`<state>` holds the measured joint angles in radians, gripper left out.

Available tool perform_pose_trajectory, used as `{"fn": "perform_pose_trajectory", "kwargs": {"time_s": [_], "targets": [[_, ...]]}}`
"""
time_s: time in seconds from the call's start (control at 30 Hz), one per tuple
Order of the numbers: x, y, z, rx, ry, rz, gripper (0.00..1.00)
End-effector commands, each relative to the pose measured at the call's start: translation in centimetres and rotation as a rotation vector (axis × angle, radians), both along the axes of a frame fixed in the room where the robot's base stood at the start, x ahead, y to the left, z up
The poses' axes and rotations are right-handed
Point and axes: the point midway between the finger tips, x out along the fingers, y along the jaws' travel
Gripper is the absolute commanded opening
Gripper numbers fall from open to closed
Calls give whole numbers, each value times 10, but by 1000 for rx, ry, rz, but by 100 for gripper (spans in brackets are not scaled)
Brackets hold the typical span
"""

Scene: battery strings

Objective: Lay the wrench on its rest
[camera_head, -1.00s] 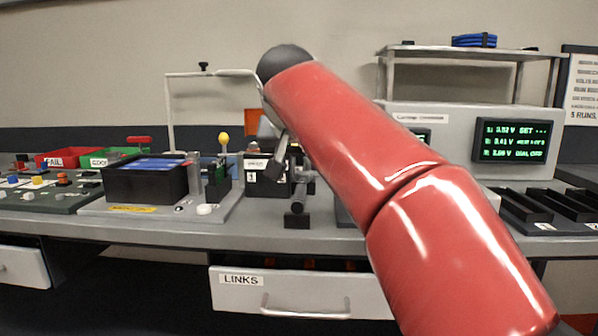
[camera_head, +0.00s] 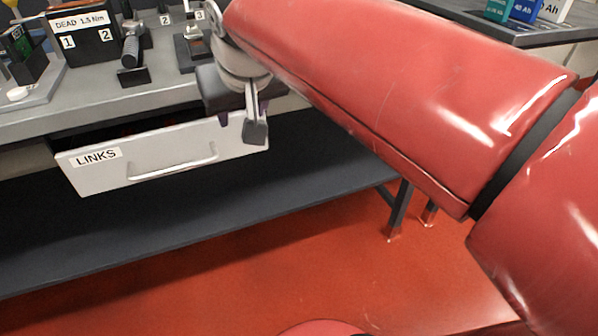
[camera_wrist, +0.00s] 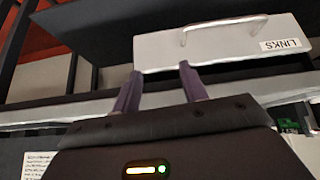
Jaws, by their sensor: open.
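A dark grey, rod-like tool (camera_head: 130,47), which looks like the wrench, stands out at the front of the bench top, beside the battery box. A small black block (camera_head: 134,77) is at its near end and may be part of its rest; I cannot tell how the two meet. My gripper (camera_head: 240,124) is right of the tool, by the bench's front edge and the right end of the drawer. The tool is not seen in the wrist view.
The LINKS drawer (camera_head: 185,158) stands slightly out below the bench top (camera_head: 95,95); it also shows in the wrist view (camera_wrist: 225,42). A battery box marked DEAD (camera_head: 82,36) is left of the tool. A small fixture (camera_head: 192,50) is on its right. Red floor lies open in front.

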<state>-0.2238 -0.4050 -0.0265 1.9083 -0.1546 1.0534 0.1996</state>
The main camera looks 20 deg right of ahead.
Motion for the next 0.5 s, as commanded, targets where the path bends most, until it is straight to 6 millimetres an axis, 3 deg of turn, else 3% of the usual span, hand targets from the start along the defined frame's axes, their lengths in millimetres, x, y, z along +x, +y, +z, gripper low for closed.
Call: {"fn": "perform_pose_trajectory", "kwargs": {"time_s": [0.03, 0.2, 0.33, 0.5], "targets": [[-26, -13, -27, 5, 22, -8, 43], [-89, -32, -105, 19, 77, -17, 43], [-116, -37, -142, 27, 99, -23, 43], [-126, -39, -157, 31, 108, -25, 43]]}}
